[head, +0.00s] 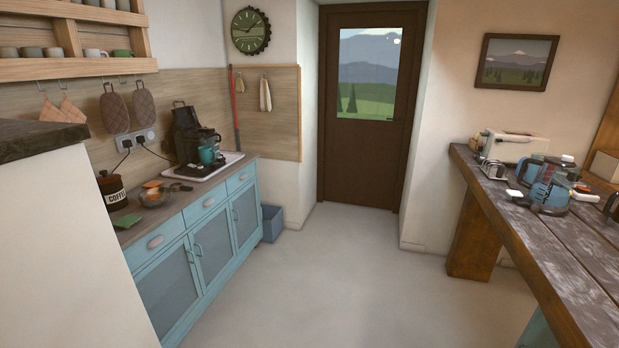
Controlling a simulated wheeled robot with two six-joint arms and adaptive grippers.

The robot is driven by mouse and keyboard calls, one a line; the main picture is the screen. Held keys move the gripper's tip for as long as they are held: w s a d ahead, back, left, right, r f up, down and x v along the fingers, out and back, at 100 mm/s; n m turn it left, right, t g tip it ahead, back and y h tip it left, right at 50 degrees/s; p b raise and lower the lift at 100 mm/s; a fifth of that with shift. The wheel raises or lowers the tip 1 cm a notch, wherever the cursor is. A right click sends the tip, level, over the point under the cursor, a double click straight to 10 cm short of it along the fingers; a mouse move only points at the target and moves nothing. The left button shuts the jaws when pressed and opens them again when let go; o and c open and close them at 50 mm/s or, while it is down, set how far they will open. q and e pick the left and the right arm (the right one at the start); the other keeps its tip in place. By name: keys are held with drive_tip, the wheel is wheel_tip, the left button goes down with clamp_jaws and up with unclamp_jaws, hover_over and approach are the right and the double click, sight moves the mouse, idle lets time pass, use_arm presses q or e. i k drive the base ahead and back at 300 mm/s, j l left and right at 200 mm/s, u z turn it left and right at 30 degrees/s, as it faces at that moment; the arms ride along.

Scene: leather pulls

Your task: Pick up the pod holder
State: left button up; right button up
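No thing in view can be told for sure as the pod holder. A glass bowl (157,199) with orange contents sits left of the tray. Neither of my grippers is in view.
The blue cabinet (205,250) carries the left counter, with a coffee jar (112,190) and green cloth (126,221) on top. A wooden table (560,245) with a toaster (517,146) and blue kettle (548,192) stands right. A bin (271,223) is beyond the cabinet. The middle floor is clear.

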sight(181, 188)
drive_tip(key=i+u, duration=0.15)
drive_tip(key=i, duration=0.4)
drive_tip(key=i+l+u, duration=0.15)
drive_tip(key=i, duration=0.4)
drive_tip(key=i+l+u, duration=0.15)
drive_tip(key=i, duration=0.35)
drive_tip(key=i+j+u, duration=0.1)
drive_tip(key=i+u, duration=0.75)
drive_tip(key=i+l+u, duration=0.2)
drive_tip(key=i+u, duration=0.2)
drive_tip(key=i+l+u, duration=0.4)
drive_tip(key=i+j, duration=0.05)
